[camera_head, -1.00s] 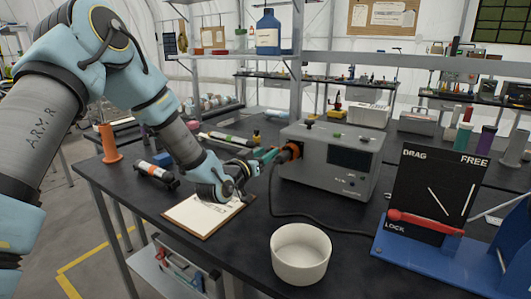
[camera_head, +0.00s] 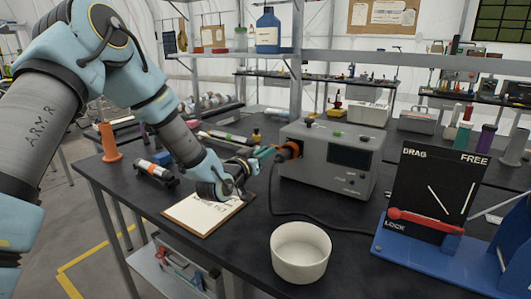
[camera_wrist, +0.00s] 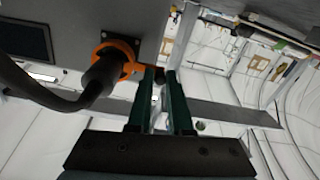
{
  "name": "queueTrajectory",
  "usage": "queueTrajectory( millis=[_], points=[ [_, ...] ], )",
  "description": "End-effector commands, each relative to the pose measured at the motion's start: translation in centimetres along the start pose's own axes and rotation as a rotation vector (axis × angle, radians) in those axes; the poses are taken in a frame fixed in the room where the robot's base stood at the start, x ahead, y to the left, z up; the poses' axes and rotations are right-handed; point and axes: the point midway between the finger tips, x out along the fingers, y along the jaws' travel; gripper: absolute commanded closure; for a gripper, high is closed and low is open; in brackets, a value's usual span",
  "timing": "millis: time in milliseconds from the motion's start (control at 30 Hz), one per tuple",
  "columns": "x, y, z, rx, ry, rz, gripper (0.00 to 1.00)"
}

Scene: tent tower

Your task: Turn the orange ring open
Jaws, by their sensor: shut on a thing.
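The orange ring (camera_head: 288,151) sits on the left side of the grey instrument box (camera_head: 350,155), around the black cable plug. It also shows in the wrist view (camera_wrist: 132,62), with the dark plug and thick cable (camera_wrist: 98,78) running through it. My gripper (camera_head: 268,153) reaches the ring from the left. The fingers partly hide the exact grip point.
A clipboard (camera_head: 205,212) lies under my wrist. A white bowl (camera_head: 300,253) stands at the table front. The black cable (camera_head: 310,216) crosses the table behind it. A blue-based panel with a red lever (camera_head: 425,221) stands at right; an orange cone-like part (camera_head: 108,143) stands at left.

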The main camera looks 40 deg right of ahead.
Motion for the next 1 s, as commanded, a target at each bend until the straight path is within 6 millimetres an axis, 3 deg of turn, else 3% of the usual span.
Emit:
queueTrajectory(
  millis=[367,1000],
  points=[
    [0.0,0.2,-0.5,0.152,0.01,0.001,1.0],
    [-0.1,2.2,-3.1,0.744,0.036,0.005,1.0]
  ],
)
